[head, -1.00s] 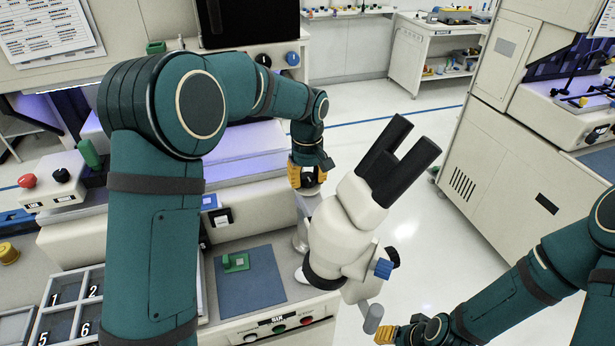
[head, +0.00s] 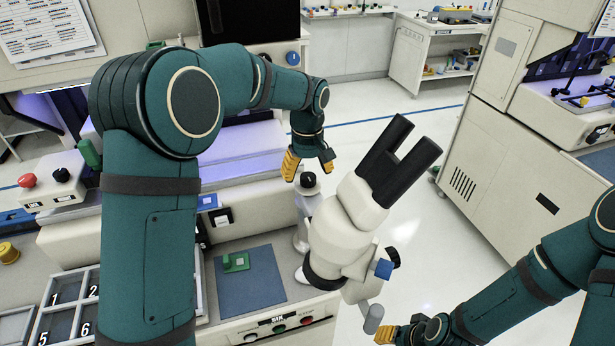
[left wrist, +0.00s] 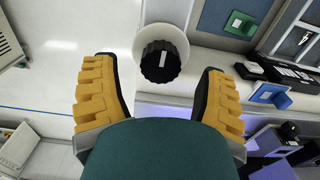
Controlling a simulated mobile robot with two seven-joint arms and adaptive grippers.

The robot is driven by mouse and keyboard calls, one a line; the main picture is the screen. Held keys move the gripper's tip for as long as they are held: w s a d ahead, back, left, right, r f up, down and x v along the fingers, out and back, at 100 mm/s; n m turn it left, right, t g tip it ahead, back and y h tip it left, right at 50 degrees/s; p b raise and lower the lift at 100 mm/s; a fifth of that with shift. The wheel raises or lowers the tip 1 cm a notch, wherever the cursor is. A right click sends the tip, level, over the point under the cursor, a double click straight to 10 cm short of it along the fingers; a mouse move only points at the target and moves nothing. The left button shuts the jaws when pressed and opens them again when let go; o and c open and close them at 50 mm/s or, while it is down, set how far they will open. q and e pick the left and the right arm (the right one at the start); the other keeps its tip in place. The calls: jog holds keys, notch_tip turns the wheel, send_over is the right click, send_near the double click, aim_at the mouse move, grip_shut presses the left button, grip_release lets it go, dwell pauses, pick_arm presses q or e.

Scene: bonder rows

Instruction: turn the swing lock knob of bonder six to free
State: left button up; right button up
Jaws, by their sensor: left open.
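The swing lock knob (head: 308,180) is black and ribbed, on top of a pale post behind the microscope of the bonder labelled SIX (head: 278,320). In the left wrist view the knob (left wrist: 160,62) has a white line running nearly up and down the picture, and a white round base. No lock or free marking is readable. My left gripper (head: 306,165) is open and empty just above the knob. In the left wrist view its yellow fingers (left wrist: 160,68) stand apart, one either side of the knob. My right gripper (head: 385,334) is partly in view at the bottom, away from the knob.
The white microscope (head: 345,230) with black eyepieces stands close right of the knob. A blue mat (head: 250,285) with a green piece (head: 236,262) lies in front. A numbered tray (head: 62,310) and a control box with a red button (head: 27,180) are at left.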

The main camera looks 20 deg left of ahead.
aim_at(307, 175)
pick_arm(q)
notch_tip(307, 175, up, 10)
dwell(0.3)
jog(key=shift+f, duration=0.15)
